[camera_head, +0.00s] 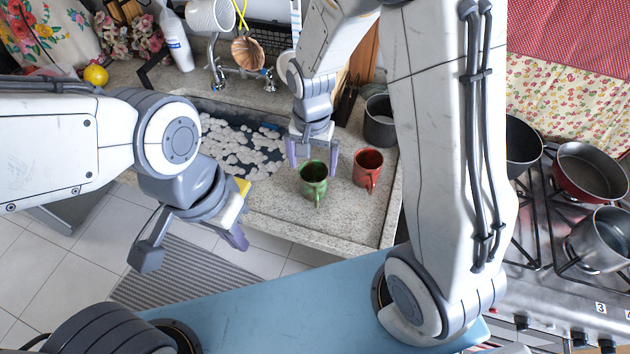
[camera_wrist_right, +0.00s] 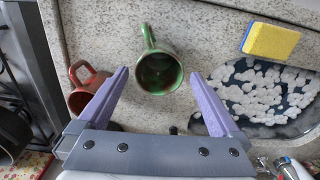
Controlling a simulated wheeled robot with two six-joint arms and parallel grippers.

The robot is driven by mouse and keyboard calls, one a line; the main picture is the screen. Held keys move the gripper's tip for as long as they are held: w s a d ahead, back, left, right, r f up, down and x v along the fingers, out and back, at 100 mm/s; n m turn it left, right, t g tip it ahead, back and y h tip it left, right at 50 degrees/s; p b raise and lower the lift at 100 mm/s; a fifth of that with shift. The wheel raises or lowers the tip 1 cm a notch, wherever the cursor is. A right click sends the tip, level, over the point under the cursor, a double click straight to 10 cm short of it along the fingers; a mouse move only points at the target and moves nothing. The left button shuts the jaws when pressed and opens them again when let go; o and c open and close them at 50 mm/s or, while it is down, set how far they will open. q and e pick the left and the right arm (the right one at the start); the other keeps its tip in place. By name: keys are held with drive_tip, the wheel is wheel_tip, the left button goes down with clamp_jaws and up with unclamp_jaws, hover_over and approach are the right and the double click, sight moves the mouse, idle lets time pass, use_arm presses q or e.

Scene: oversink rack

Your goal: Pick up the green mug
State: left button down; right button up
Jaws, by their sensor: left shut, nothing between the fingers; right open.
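The green mug (camera_head: 313,183) stands upright on the speckled counter, with its handle towards the front edge. My right gripper (camera_head: 312,158) is open and empty, pointing down just above and behind the mug. In the right wrist view the green mug (camera_wrist_right: 158,70) shows from above, ahead of and between the spread fingertips of my right gripper (camera_wrist_right: 160,76). Its handle points to the top of that picture. I see no contact between fingers and mug. My left gripper (camera_head: 237,238) is shut and empty, in front of the counter at the left, far from the mug.
A red mug (camera_head: 367,170) stands close to the right of the green one. A dark pot (camera_head: 379,128) is behind it. The sink (camera_head: 215,115) holds water with foam at the left. A yellow sponge (camera_wrist_right: 270,40) lies by the sink's edge. The stove (camera_head: 540,235) is at the right.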

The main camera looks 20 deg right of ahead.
sight(313, 173)
drive_tip(key=shift+w+d+f+p, duration=0.1)
drive_tip(key=shift+f+p, duration=0.2)
drive_tip(key=shift+f, duration=0.9)
drive_tip(key=shift+w+d+f+p, duration=0.1)
drive_tip(key=shift+f+p, duration=0.15)
drive_tip(key=shift+f, duration=0.9)
drive_tip(key=c, duration=1.3)
drive_tip(key=shift+r, duration=0.15)
